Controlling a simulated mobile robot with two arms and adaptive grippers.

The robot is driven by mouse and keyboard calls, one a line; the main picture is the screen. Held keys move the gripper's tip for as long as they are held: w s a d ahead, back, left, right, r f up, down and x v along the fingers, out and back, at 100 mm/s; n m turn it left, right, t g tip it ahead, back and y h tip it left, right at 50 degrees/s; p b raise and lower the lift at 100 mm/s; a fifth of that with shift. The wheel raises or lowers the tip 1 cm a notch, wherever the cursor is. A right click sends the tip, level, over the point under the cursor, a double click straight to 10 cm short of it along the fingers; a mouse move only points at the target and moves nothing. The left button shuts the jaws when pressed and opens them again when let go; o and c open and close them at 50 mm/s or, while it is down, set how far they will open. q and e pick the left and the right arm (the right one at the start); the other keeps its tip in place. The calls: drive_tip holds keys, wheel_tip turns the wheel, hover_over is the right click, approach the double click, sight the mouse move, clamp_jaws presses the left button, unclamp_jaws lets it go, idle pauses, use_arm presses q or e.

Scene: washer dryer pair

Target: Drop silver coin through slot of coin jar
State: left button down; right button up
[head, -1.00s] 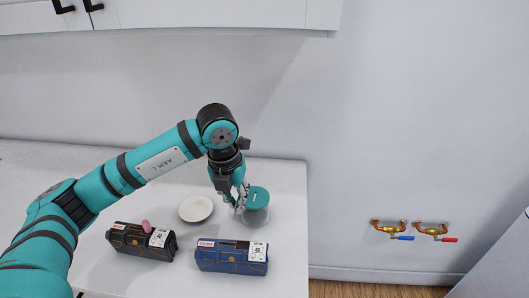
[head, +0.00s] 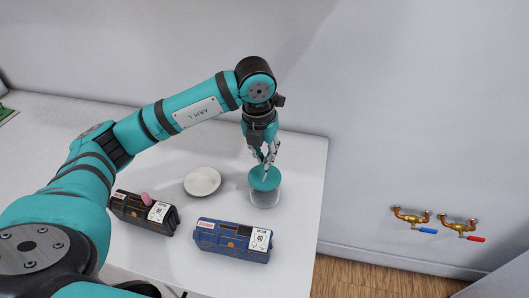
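The coin jar (head: 265,193) is a clear jar with a teal lid, standing on the white counter near its right end. My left gripper (head: 265,165) points down right at the lid, with its fingertips at the lid's upper edge; the fingers cover part of the lid, and the slot cannot be made out. The silver coin cannot be seen. The fingers are too small in the view to tell whether they hold anything. My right gripper is not in view.
A white plate (head: 202,182) lies left of the jar. A black box-like case (head: 128,207) with a pink object (head: 145,198) on it and a blue case (head: 222,239) stand in front. Brass taps (head: 411,217) are on the wall at right, beyond the counter's right edge.

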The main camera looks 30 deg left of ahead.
sight(265, 187)
use_arm(q)
drive_tip(key=shift+f+b, duration=0.3)
drive_tip(key=shift+f, duration=0.65)
drive_tip(key=shift+f+b, duration=1.3)
drive_tip(key=shift+f, duration=0.2)
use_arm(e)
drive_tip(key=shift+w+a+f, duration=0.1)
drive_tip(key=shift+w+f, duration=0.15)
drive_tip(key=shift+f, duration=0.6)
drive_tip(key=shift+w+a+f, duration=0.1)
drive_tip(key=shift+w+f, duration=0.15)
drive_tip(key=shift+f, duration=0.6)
use_arm(q)
drive_tip(key=c, duration=2)
unclamp_jaws()
drive_tip(key=o, duration=0.6)
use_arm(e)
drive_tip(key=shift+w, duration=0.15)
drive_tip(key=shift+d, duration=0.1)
